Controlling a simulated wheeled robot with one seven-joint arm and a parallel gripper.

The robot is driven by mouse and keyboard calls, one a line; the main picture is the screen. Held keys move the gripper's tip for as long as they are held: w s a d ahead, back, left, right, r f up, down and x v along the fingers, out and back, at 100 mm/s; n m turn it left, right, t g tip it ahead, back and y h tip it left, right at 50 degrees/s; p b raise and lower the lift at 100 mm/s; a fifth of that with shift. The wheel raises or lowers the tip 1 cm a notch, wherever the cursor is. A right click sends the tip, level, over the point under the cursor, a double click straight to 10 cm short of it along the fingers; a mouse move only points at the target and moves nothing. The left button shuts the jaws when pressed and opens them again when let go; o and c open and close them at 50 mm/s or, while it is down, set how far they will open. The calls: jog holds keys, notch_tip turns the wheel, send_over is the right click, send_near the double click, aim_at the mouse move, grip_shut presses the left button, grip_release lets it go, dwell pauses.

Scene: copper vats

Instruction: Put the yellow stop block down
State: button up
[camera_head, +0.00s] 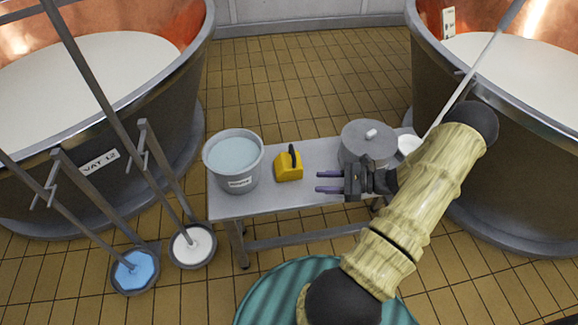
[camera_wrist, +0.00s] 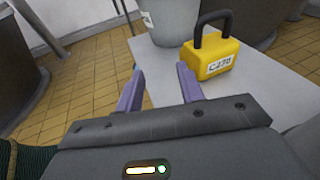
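The yellow stop block (camera_head: 288,170) with a dark handle stands on the grey bench (camera_head: 232,208), between a bucket and a lidded pot. In the wrist view the yellow stop block (camera_wrist: 214,60) is upright, marked "C270", right of and beyond the fingers. My gripper (camera_head: 322,182) is over the bench, to the right of the block and apart from it. In the wrist view my gripper (camera_wrist: 158,88) has its two purple fingers spread with nothing between them.
A bucket of pale liquid (camera_head: 247,180) stands at the bench's left. A lidded grey pot (camera_head: 366,146) and a white bowl (camera_head: 408,144) are at the right. Large vats (camera_head: 150,120) flank the bench. Long-handled tools stand at the left, ending in a blue dish (camera_head: 134,270) and a white dish (camera_head: 192,246).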

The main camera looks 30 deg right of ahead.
aim_at(296, 164)
jog(key=d+m+t, duration=0.1)
jog(key=d+f+m+t+h, duration=0.1)
jog(key=d+t, duration=0.1)
jog(key=d+m+t, duration=0.1)
jog(key=d+m, duration=0.1)
jog(key=shift+s+d+f+t, duration=0.25)
jog(key=shift+t, duration=0.15)
jog(key=b+x, duration=0.1)
jog(key=x, duration=1)
jog(key=shift+w+a+f, duration=0.2)
jog(key=shift+w, duration=0.05)
jog(key=shift+w+a, duration=0.2)
jog(key=shift+w, duration=0.05)
jog(key=b+x, duration=0.1)
jog(key=x, duration=0.4)
jog(key=shift+w+r, duration=0.15)
jog(key=shift+r, duration=0.05)
